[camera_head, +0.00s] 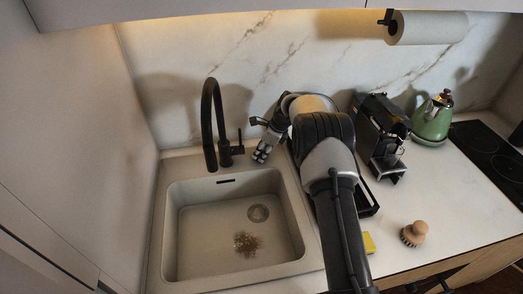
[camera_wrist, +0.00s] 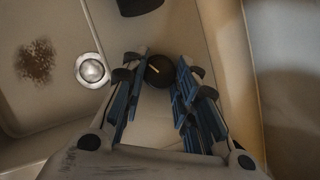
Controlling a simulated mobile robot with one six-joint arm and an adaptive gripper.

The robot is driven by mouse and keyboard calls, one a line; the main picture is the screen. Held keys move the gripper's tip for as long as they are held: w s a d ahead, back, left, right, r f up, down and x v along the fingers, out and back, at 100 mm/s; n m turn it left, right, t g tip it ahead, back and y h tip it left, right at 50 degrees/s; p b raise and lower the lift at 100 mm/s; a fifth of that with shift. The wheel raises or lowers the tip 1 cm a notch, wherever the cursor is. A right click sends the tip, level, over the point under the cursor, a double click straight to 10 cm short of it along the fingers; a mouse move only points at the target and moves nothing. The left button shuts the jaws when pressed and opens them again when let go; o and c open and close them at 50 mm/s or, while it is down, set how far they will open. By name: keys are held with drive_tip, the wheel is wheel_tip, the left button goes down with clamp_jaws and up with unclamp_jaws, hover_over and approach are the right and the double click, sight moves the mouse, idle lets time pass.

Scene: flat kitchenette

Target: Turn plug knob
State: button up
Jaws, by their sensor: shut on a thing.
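The plug knob (camera_wrist: 160,70) is a round black knob with a pale line on its face, in the wrist view. It is at the counter strip behind the sink. My gripper (camera_wrist: 158,77) has its blue-padded fingers closed on either side of it, shut on the knob. In the head view my gripper (camera_head: 262,153) points down at the back right corner of the sink, and the knob is hidden there. The sink drain (camera_head: 258,213) is a round metal disc in the basin; it also shows in the wrist view (camera_wrist: 91,70).
The black tap (camera_head: 209,125) stands just left of my gripper. The sink (camera_head: 171,213) holds a brown stain (camera_head: 246,243). A coffee machine (camera_head: 374,130), green kettle (camera_head: 433,121), brush (camera_head: 414,232) and yellow sponge (camera_head: 369,243) are to the right of my arm.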

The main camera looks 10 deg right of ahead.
drive_tip(key=n+g, duration=0.1)
drive_tip(key=n, duration=0.2)
drive_tip(key=shift+w+d+n, duration=0.1)
drive_tip(key=shift+n, duration=0.2)
drive_tip(key=shift+g+y, duration=0.3)
drive_tip(key=o, duration=0.8)
drive_tip(key=shift+c, duration=0.2)
drive_tip(key=v, duration=1.2)
